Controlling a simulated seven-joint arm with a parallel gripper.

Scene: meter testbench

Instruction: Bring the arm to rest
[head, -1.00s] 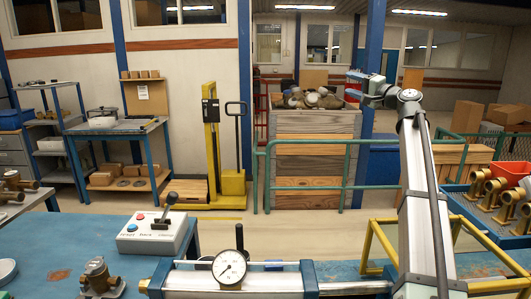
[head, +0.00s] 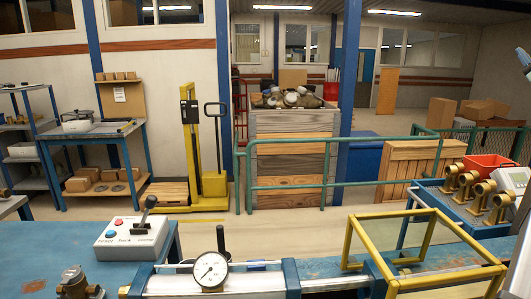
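Only a small blue-grey end piece of my gripper (head: 525,62) shows, cut off by the right edge of the head view. Its fingers cannot be made out, so I cannot tell whether it is open or shut. A pale part of my arm shows at the lower right edge; the rest of the arm is outside the picture. No object is seen near the visible piece of the gripper.
A test bench with a round gauge (head: 210,271) and an empty yellow frame (head: 437,219) stands in front. A control box (head: 132,236) with a lever is at left. Brass meters (head: 470,187) stand on a blue tray at right, near a red bin (head: 487,167).

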